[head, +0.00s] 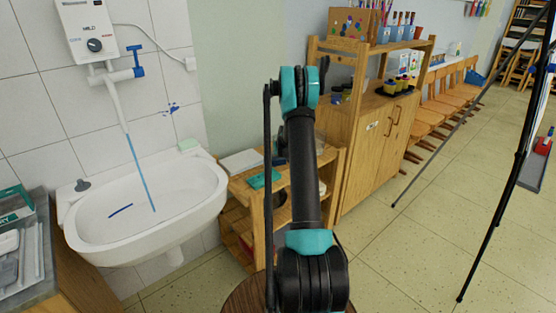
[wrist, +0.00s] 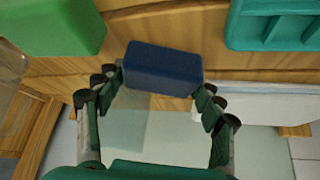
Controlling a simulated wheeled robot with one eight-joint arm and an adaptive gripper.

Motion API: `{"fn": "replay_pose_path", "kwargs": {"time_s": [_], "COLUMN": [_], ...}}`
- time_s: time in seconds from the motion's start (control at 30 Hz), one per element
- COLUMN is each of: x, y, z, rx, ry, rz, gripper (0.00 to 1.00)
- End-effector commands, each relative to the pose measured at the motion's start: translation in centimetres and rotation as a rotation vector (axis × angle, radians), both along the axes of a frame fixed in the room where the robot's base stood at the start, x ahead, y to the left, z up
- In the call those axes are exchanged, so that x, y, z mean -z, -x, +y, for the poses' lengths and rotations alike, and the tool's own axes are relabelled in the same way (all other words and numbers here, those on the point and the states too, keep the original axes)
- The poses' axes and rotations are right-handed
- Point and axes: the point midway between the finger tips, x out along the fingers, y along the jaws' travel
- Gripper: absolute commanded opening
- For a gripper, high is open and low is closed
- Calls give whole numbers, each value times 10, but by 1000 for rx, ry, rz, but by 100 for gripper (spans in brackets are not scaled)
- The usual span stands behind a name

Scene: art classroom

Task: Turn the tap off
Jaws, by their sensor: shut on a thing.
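The tap (head: 122,75) is on the tiled wall under a white water heater, with a blue T-shaped handle (head: 138,62) at its right end. A thin blue stream of water (head: 140,172) runs from its long white spout into the white sink (head: 205,205). My gripper (wrist: 162,86) is shut on a dark blue block (wrist: 162,66), with one finger at each end of it. In the head view my arm stands over the wooden shelf, right of the sink and apart from the tap. My gripper is mostly hidden there behind the arm.
The wooden shelf unit (head: 250,200) bears a teal tray (head: 263,179), also in the wrist view (wrist: 275,30) near a green block (wrist: 55,25). A wooden cabinet (head: 368,140) stands behind. A black easel leg (head: 497,205) is at right. Floor between is open.

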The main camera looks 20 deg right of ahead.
Motion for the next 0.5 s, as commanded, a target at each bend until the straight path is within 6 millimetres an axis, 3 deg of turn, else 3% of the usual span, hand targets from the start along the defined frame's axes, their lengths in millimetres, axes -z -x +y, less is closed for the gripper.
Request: {"fn": "replay_pose_path", "kwargs": {"time_s": [0.07,0.1,0.23,0.5], "x": [2,2,2,2], "y": [0,0,0,0], "z": [0,0,0,0], "rx": [0,0,0,0], "ry": [0,0,0,0], "rz": [0,0,0,0], "gripper": [45,73,89,89]}}
